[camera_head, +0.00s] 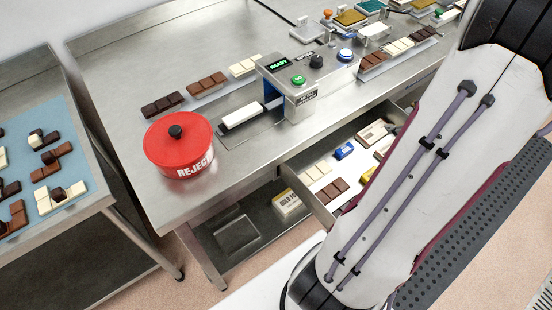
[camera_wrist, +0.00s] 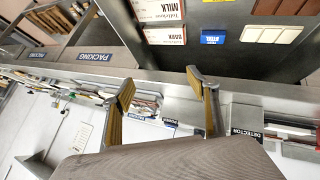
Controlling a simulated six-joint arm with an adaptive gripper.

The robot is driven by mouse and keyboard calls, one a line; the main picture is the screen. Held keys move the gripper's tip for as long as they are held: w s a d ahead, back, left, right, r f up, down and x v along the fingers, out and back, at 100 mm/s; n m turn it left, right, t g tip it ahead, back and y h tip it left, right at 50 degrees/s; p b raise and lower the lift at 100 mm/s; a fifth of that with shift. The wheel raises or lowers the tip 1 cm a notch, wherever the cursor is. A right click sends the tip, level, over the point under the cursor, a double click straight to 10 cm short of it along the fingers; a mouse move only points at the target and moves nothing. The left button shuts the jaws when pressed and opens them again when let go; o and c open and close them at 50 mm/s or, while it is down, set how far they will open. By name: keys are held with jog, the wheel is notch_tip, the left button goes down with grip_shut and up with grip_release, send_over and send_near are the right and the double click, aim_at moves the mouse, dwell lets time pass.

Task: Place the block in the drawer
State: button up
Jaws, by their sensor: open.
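The drawer (camera_head: 309,199) stands open under the steel table in the head view. A small blue block (camera_head: 344,150) lies inside it, among chocolate bars and cards. The wrist view also shows the drawer's bare floor (camera_wrist: 190,58) and a blue block (camera_wrist: 213,38) with small lettering, beside printed cards. My gripper (camera_wrist: 163,86) is open, with nothing visible between its two fingers, and its tips point towards the drawer. In the head view my arm hides the gripper and the drawer's right part. I cannot tell whether this blue block is the task's block.
A red reject tub (camera_head: 180,146) stands at the table's (camera_head: 110,75) front left corner. Chocolate bars lie along the table. A side table (camera_head: 72,212) with a blue mat is at left.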

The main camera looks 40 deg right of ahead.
jog(key=w+a+r+m+g+h, duration=0.1)
jog(key=w+a+r+h, duration=0.1)
jog(key=w+a+r, duration=0.5)
jog(key=w+a+r+m+h, duration=0.1)
jog(key=w+a+r, duration=0.4)
jog(key=r, duration=0.4)
jog(key=s+a+y, duration=0.3)
jog(key=s+a, duration=0.2)
jog(key=a, duration=1.1)
jog(key=s+a+n+y, duration=0.1)
jog(key=s+a+y, duration=0.3)
jog(key=a, duration=1.3)
jog(key=shift+s+f+g, duration=0.3)
jog(key=shift+s+f, duration=0.05)
jog(key=shift+f, duration=0.05)
jog(key=shift+d, duration=0.1)
jog(key=o, duration=1.2)
